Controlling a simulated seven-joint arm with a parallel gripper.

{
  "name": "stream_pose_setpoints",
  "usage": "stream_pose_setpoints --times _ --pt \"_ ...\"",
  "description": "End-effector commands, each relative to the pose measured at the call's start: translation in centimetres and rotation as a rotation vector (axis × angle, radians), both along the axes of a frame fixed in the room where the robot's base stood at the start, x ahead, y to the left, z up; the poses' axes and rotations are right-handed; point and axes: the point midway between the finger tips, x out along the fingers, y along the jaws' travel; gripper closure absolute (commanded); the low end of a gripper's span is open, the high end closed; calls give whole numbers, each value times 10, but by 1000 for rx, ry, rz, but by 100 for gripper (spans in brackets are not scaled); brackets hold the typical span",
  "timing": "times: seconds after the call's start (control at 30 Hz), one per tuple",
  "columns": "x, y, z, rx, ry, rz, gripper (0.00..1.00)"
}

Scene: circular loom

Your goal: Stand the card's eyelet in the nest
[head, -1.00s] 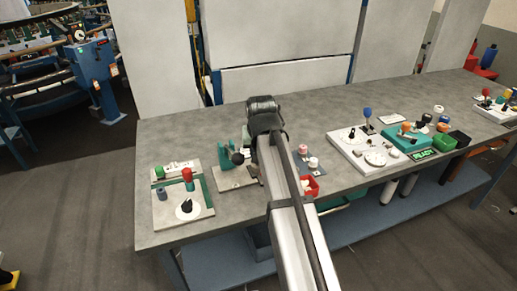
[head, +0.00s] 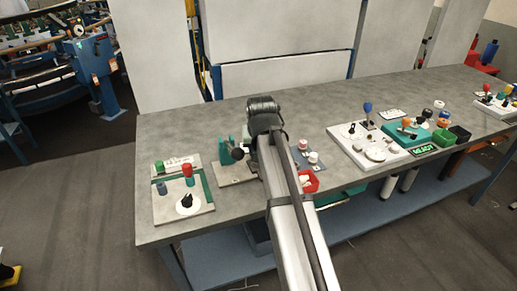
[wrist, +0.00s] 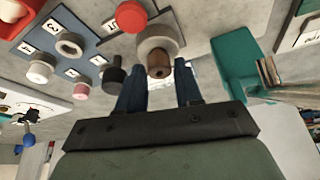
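In the wrist view my gripper (wrist: 161,72) has its two dark blue fingers apart. A brown peg (wrist: 158,62) on a round grey-beige disc (wrist: 157,38) stands between and just beyond the fingertips. I cannot tell whether the fingers touch the peg. A green holder (wrist: 236,62) with several thin tan-edged cards (wrist: 267,72) stands to the right. In the head view this green holder (head: 226,152) is left of my arm, which hides the gripper's fingertips. I cannot make out which part is the eyelet or the nest.
A red bin (head: 309,183) is beside my arm. Boards with knobs lie left and right; bare bench shows behind.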

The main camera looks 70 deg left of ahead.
Motion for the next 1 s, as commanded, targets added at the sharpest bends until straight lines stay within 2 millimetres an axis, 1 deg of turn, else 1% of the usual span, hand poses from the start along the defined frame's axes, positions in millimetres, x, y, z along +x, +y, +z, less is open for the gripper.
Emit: stream_pose_setpoints --times 0.03,0.2,0.23,0.47,0.57,0.67,0.77,1.0 --pt "0 0 0 0 0 0 60" --pt "0 0 0 0 0 0 44" --pt "0 0 0 0 0 0 43" --pt "0 0 0 0 0 0 43" --pt "0 -2 4 0 0 0 43" --pt "-1 -5 12 0 0 0 43" --pt "-3 -11 26 2 -1 0 43" --pt "-7 -27 66 2 -1 0 43"
